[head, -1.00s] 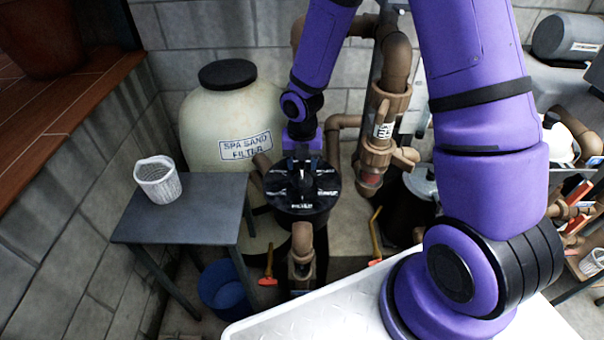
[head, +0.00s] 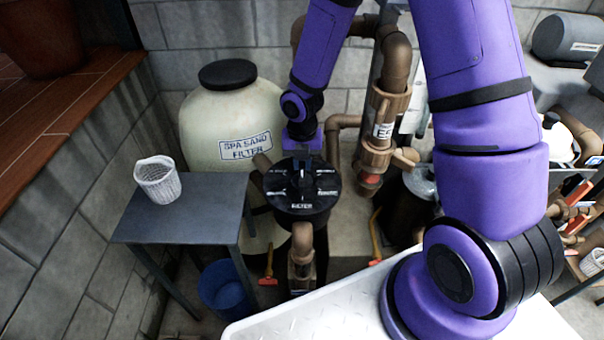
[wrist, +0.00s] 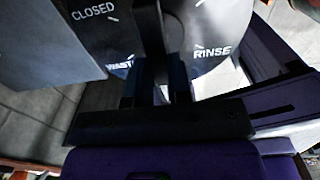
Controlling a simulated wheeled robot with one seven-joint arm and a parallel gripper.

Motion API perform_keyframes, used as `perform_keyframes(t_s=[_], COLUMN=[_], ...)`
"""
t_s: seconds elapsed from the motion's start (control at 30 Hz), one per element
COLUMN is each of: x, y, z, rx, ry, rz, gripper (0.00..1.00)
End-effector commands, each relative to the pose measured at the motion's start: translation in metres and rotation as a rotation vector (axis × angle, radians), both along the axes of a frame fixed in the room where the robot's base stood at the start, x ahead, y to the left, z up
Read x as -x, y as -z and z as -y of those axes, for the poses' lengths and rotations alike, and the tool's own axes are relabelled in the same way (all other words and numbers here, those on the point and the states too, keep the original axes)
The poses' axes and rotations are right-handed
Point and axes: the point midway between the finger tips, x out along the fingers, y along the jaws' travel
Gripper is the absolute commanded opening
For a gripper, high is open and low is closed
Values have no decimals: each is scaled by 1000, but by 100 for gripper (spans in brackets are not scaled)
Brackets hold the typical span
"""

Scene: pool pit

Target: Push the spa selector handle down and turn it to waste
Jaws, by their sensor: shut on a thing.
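The spa selector valve (head: 318,204) is a round black top with white position labels, FILTER facing me. Its dark handle (head: 301,181) lies across the middle of the top. My gripper (head: 302,150) reaches down at the far edge of the valve and is shut on the handle's far end. In the wrist view the dark handle (wrist: 146,30) runs between my fingers (wrist: 153,85). The WASTE label (wrist: 119,65) is left of the fingers and partly covered, RINSE (wrist: 212,51) is to the right, and CLOSED (wrist: 93,12) is at upper left. The exact handle setting is unclear.
The spa sand filter tank (head: 225,115) stands behind left. A grey table (head: 190,215) with a white basket (head: 158,180) is left of the valve, with a blue bucket (head: 222,288) below. Brown pipes (head: 385,110) rise close on the right.

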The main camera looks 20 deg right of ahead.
Motion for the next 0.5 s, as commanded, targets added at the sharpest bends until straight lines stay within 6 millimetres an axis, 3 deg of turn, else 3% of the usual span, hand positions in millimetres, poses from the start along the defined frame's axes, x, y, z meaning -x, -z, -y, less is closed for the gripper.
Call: perform_keyframes(t_s=[0.5], x=[0], y=[9], z=[0], rx=[-1], ry=[1], rz=[0], gripper=[0])
